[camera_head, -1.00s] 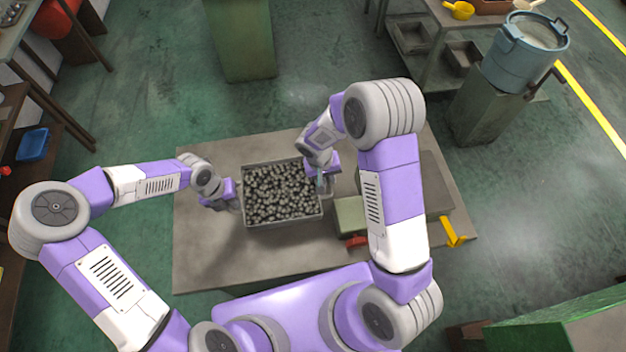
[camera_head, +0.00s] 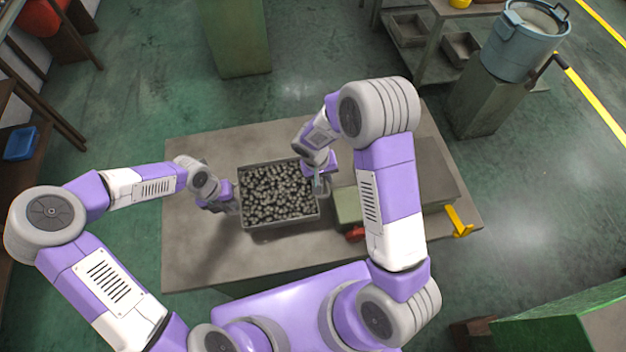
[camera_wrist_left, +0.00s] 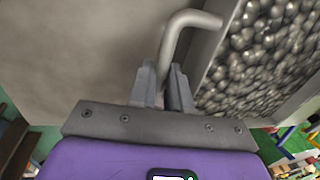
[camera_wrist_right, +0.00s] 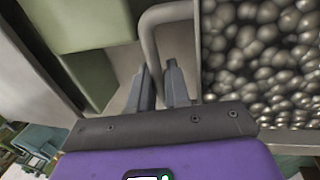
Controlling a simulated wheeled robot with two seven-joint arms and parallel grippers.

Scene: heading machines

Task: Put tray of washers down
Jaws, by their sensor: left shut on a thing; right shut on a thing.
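The tray of washers (camera_head: 243,222) is a grey metal box full of round dark metal pieces, over the left-middle of the grey table (camera_head: 200,262). My left gripper (camera_head: 234,207) is shut on the bent-rod handle at the tray's left side; the handle (camera_wrist_left: 172,45) runs between its fingers (camera_wrist_left: 162,85). My right gripper (camera_head: 322,184) is shut at the handle on the tray's right side, and that handle (camera_wrist_right: 150,38) shows in the right wrist view between its fingers (camera_wrist_right: 160,82). The tray looks level. I cannot tell whether its bottom touches the table.
The table is bare left of and behind the tray. A blue pot (camera_head: 520,45) stands on a pedestal at back right.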

